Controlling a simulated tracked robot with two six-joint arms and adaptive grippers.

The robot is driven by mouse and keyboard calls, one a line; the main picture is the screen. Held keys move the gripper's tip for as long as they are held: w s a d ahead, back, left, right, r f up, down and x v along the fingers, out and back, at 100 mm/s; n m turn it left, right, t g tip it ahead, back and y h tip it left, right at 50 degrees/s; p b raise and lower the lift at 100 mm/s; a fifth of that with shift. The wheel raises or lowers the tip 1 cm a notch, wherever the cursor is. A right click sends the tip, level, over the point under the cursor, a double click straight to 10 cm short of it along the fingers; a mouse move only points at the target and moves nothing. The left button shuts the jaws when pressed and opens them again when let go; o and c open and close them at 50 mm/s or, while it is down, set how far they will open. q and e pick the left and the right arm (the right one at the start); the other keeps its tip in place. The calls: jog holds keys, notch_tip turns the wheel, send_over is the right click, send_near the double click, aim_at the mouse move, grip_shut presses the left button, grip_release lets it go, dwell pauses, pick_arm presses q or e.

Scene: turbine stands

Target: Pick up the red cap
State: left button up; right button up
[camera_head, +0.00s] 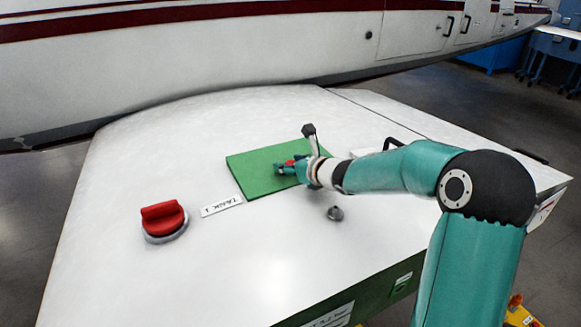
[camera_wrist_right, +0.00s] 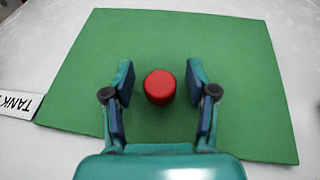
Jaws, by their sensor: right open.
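The red cap in the right wrist view (camera_wrist_right: 159,87) is a small round red piece on the green mat (camera_wrist_right: 100,50). In the head view a bit of red (camera_head: 290,162) shows at my right gripper's fingers, mostly hidden by the gripper. The green mat also shows in the head view (camera_head: 250,181). My right gripper (camera_wrist_right: 160,80) is open, with one finger on each side of the cap and a visible gap on both sides. It also shows in the head view (camera_head: 286,168), over the mat. My left gripper is out of view.
A larger red cap-like knob (camera_head: 163,220) on a grey ring is at the left of the white surface. A white label reading TANK 1 (camera_head: 221,206) lies left of the mat. A small grey knob (camera_head: 335,213) sits in front of it. A white fuselage (camera_head: 230,45) spans the back.

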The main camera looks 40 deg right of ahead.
jog(key=c, duration=1)
jog(key=shift+r, duration=0.15)
jog(key=shift+r+p, duration=0.3)
jog(key=shift+r, duration=0.25)
notch_tip(320, 180, up, 19)
jog(key=p, duration=1.2)
jog(key=shift+f, duration=0.15)
